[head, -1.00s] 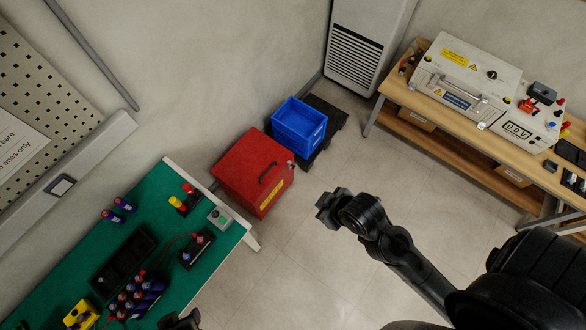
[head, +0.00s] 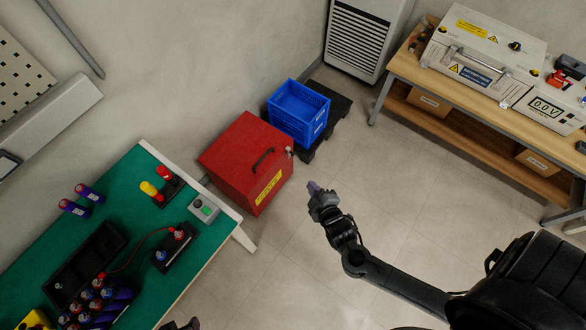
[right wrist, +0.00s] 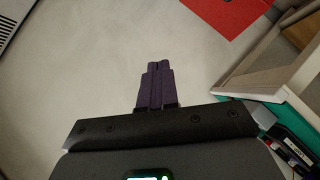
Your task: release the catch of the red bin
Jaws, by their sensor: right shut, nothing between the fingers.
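The red bin (head: 240,150) stands on the floor between the green bench and the blue crate, with its lid closed. It has a dark handle (head: 264,159) on top, a yellow label (head: 269,188) on its front and a small light-coloured fitting, perhaps the catch (head: 289,151), near its right corner. My right gripper (head: 313,187) is in front of the bin, to its right, apart from it. Its purple fingers (right wrist: 155,85) are shut and empty in the right wrist view, where part of the red bin (right wrist: 225,12) shows at the top.
The green bench (head: 125,195) at left holds batteries and small devices; its corner is close to the bin. The blue crate (head: 300,108) stands on a black pallet (head: 335,103) behind the bin. A wooden bench (head: 470,125) with test equipment is at right. The floor between is clear.

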